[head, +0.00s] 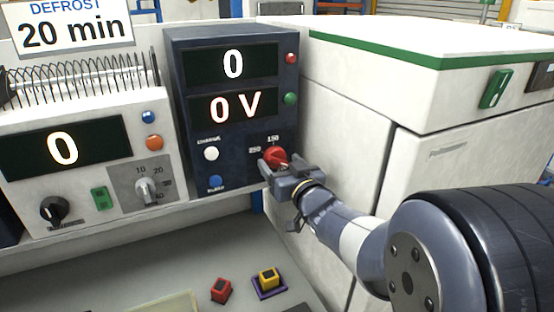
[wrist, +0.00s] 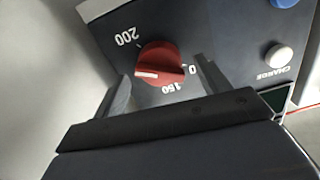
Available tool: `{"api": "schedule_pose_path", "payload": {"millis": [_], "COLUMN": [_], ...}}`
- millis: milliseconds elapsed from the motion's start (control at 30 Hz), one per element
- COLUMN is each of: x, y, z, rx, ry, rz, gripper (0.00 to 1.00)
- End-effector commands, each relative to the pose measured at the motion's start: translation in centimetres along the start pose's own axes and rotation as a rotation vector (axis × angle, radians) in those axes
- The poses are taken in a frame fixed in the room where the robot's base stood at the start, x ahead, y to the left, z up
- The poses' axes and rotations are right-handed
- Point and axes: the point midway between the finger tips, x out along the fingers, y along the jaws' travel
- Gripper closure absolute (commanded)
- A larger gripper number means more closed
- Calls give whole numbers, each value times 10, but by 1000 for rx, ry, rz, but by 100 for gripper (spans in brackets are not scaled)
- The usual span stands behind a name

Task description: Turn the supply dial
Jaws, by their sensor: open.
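The red supply dial (head: 275,156) sits low on the right of a dark power supply panel (head: 215,128). In the head view, labels reading 250 and 150 show near it. My gripper (head: 290,172) is open at the dial. In the wrist view its two fingers (wrist: 161,82) stand on either side of the dial, with visible gaps. The supply displays read 0 and 0 V.
A white unit (head: 80,165) with a display reading 0 and its own knobs stands on the left. A white cabinet (head: 335,120) stands to the right. A white CHARGE button (wrist: 279,56) is beside the dial.

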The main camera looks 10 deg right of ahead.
Motion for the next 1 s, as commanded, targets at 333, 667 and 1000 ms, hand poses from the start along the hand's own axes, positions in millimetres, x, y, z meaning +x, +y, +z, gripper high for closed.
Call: {"api": "schedule_pose_path", "payload": {"millis": [333,667,1000], "x": [15,15,14], "y": [0,0,0], "z": [0,0,0], "rx": [0,0,0], "ry": [0,0,0], "rz": [0,0,0], "gripper": [29,42,69]}}
